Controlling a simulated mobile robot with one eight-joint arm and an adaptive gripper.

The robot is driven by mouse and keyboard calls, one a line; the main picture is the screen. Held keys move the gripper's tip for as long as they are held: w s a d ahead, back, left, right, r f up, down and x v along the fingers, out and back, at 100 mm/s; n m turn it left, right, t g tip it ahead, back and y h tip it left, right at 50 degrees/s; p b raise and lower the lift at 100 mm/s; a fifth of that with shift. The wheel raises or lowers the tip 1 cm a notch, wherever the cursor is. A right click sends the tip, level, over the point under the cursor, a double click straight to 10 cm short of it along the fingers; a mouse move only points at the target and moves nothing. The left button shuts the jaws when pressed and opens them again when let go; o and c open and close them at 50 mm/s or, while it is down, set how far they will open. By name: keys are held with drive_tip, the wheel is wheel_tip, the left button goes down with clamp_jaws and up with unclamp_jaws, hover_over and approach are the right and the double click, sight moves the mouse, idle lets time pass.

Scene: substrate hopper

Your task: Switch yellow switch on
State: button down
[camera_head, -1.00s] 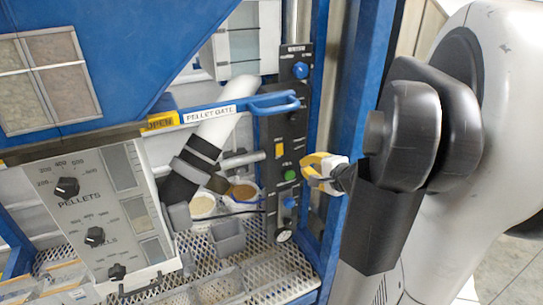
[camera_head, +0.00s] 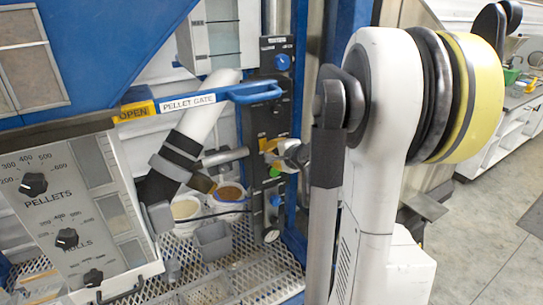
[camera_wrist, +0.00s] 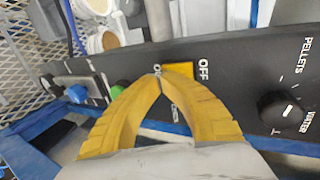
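The yellow switch (camera_wrist: 180,70) is on the black control panel (camera_wrist: 228,68), between its ON and OFF lettering. In the wrist view, the tips of my gripper (camera_wrist: 158,80) meet beside the switch at its ON end, partly over that lettering. The fingers are yellow, arched and hold nothing. I cannot tell whether the tips touch the switch. In the head view, my gripper (camera_head: 276,154) is at the front of the panel, and the switch is hard to tell from the yellow fingers there.
A green button (camera_wrist: 117,90) and a blue knob (camera_wrist: 77,93) are on one side of the switch. A black knob (camera_wrist: 287,110) is on the other. The blue pellet gate handle (camera_head: 255,93) sticks out above my gripper. A blue post (camera_head: 350,25) stands right of the panel.

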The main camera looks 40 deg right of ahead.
drive_tip(key=shift+w+d+f, duration=0.1)
drive_tip(key=shift+w+f, duration=0.05)
drive_tip(key=shift+w, duration=0.3)
drive_tip(key=shift+r+p, duration=0.5)
drive_tip(key=shift+r, duration=0.3)
